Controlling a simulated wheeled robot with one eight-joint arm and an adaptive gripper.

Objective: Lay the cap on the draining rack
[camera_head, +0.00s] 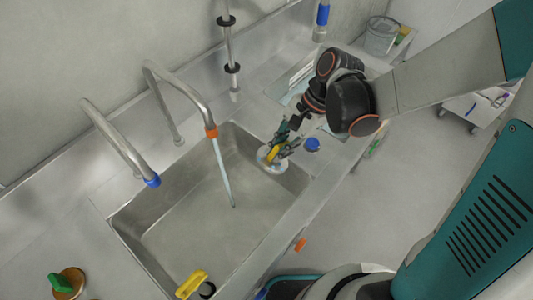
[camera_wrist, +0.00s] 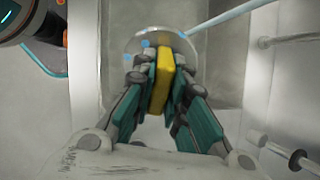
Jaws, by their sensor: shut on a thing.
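The cap is a pale round disc (camera_head: 268,163) with a yellow grip bar; it also shows in the wrist view as a disc (camera_wrist: 124,47) with blue spots and a yellow bar (camera_wrist: 162,80). My gripper (camera_head: 279,148) is shut on the yellow bar, its teal-padded fingers on both sides of it in the wrist view (camera_wrist: 162,82). It holds the cap over the right end of the sink. What looks like the draining rack (camera_head: 282,87) is set in the counter behind my arm, which hides part of it.
A pale blue water stream (camera_head: 223,174) falls from the orange-tipped tap (camera_head: 211,132) into the steel sink (camera_head: 190,235), left of the cap. A blue round piece (camera_head: 312,144) sits on the counter right of my gripper. A yellow piece (camera_head: 191,284) lies at the sink's front edge.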

